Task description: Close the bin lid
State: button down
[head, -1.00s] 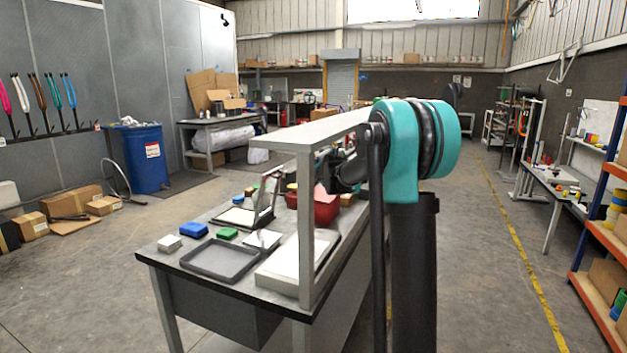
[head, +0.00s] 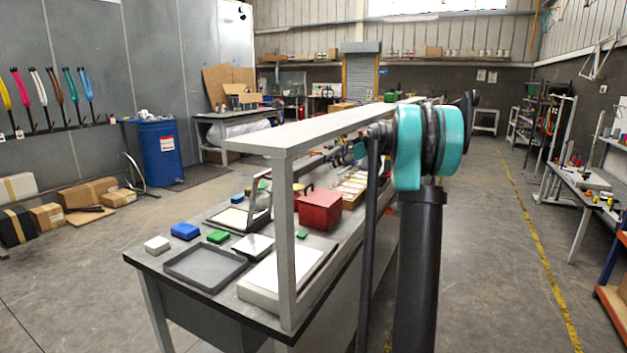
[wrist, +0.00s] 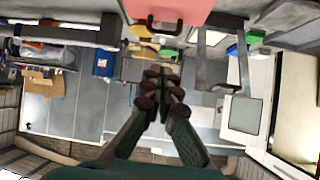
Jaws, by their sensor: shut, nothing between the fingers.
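A red bin (head: 320,213) stands on the long workbench in the head view, behind the shelf post. Its top looks flat and covered, so the lid appears down. In the wrist view a pale red panel (wrist: 172,10) with a dark red handle shows at the top edge, probably part of the bin. My gripper (wrist: 161,74) is shut and empty in the wrist view, apart from the red panel in the picture. In the head view my gripper is hidden; only my upper arm shows there.
The workbench carries a raised shelf (head: 310,129) on posts, a grey tray (head: 206,266), blue and green small boxes, and a white block (head: 157,244). A blue barrel (head: 161,155) stands at the left. The floor right of the bench is clear.

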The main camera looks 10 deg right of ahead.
jog(key=r+n, duration=0.1)
send_over(310, 185)
jog(key=s+d, duration=0.2)
jog(key=d, duration=0.1)
notch_tip(310, 185, down, 4)
jog(key=f, duration=0.2)
jog(key=a+f, duration=0.1)
jog(key=shift+w+f+n+y, duration=0.3)
jog(key=shift+f, duration=0.05)
jog(key=shift+w+a+f, duration=0.1)
jog(key=shift+f, duration=0.5)
jog(key=shift+f, duration=0.1)
jog(key=shift+w+a+f, duration=0.1)
jog(key=shift+a+f, duration=0.1)
jog(key=shift+f, duration=0.45)
